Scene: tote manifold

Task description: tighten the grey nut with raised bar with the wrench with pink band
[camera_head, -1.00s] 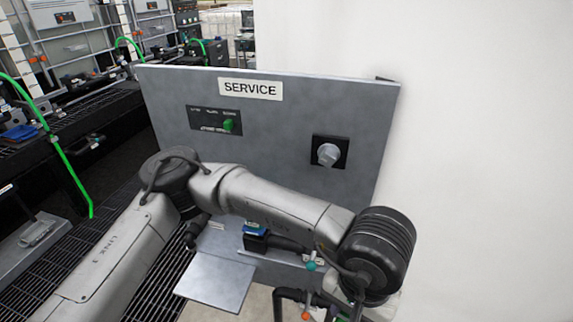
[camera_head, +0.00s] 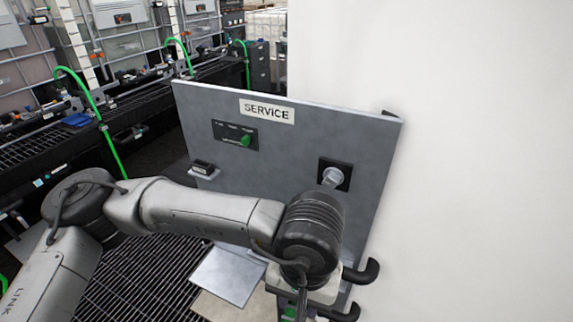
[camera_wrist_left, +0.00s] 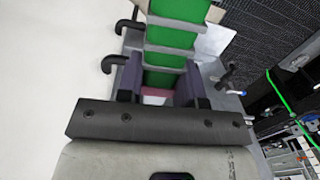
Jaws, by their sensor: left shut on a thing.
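A grey knob-like nut (camera_head: 333,176) sits on a black square plate on the upright grey service panel; my arm's wrist partly covers it, and its raised bar is not clear. My left gripper (camera_wrist_left: 163,92) is low in front of the panel, below the nut. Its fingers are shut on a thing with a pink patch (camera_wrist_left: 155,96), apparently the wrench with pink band. The wrench's head is not visible. A green column with grey cross bands (camera_wrist_left: 170,40) extends beyond the fingers; I cannot tell whether it belongs to the held thing. My right gripper is not in view.
Black hooks (camera_head: 362,272) stick out at the panel's lower right, close to my wrist. A flat grey plate (camera_head: 228,275) is below the panel. A green switch (camera_head: 246,140) is at the panel's upper left. A white wall (camera_head: 480,150) stands at the right.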

